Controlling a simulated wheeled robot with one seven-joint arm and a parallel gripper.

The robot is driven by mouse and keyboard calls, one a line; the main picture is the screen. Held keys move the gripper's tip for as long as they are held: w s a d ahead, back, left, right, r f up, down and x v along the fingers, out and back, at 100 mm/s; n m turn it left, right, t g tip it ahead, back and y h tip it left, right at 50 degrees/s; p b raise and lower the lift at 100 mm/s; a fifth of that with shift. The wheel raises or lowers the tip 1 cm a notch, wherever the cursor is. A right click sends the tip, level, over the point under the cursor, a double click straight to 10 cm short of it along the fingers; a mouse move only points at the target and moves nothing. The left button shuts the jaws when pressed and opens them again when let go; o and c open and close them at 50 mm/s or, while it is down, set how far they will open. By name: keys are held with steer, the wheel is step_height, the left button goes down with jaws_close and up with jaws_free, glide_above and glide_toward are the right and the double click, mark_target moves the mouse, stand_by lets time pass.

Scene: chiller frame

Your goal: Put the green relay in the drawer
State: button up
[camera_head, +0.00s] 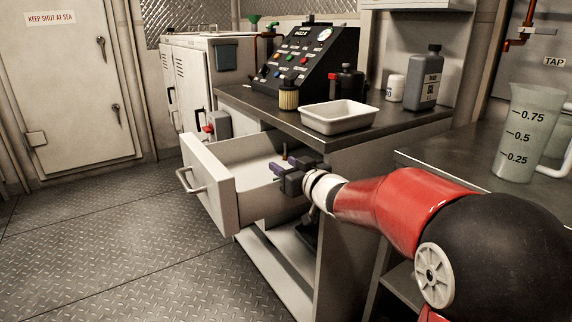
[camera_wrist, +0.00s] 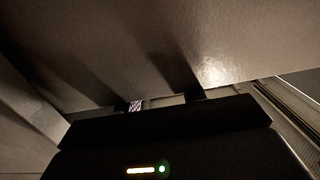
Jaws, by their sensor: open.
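The drawer (camera_head: 207,189) is pulled open from under the dark counter, its handle facing left. My gripper (camera_head: 281,171) is over the right part of the open drawer, with the jaws apart. In the wrist view my gripper (camera_wrist: 157,101) faces a smooth pale surface, with the dark fingers casting shadows on it. A small patterned bit and a pale grey edge show between the fingers; I cannot tell what they are. I cannot make out a green relay in either view; the drawer's floor is partly hidden by its front and my gripper.
On the counter (camera_head: 262,109) stand a white tray (camera_head: 339,118), a yellowish ribbed cylinder (camera_head: 288,98), a black control panel (camera_head: 303,62), a white jar (camera_head: 395,88) and a grey bottle (camera_head: 425,80). A measuring jug (camera_head: 517,140) stands on the right counter. The floor at left is clear.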

steer(key=s+d+f+m+h, duration=0.1)
steer(key=s+d+m+h, duration=0.7)
steer(key=s+d, duration=1)
steer(key=s+f+g+h, duration=0.1)
steer(key=s+f+g, duration=0.3)
steer(key=s, duration=0.5)
steer(key=s+a+f+n+g+h, duration=0.1)
steer(key=s+f+g, duration=0.3)
steer(key=s, duration=0.5)
steer(key=shift+f+g, duration=0.3)
steer(key=shift+s+a, duration=0.1)
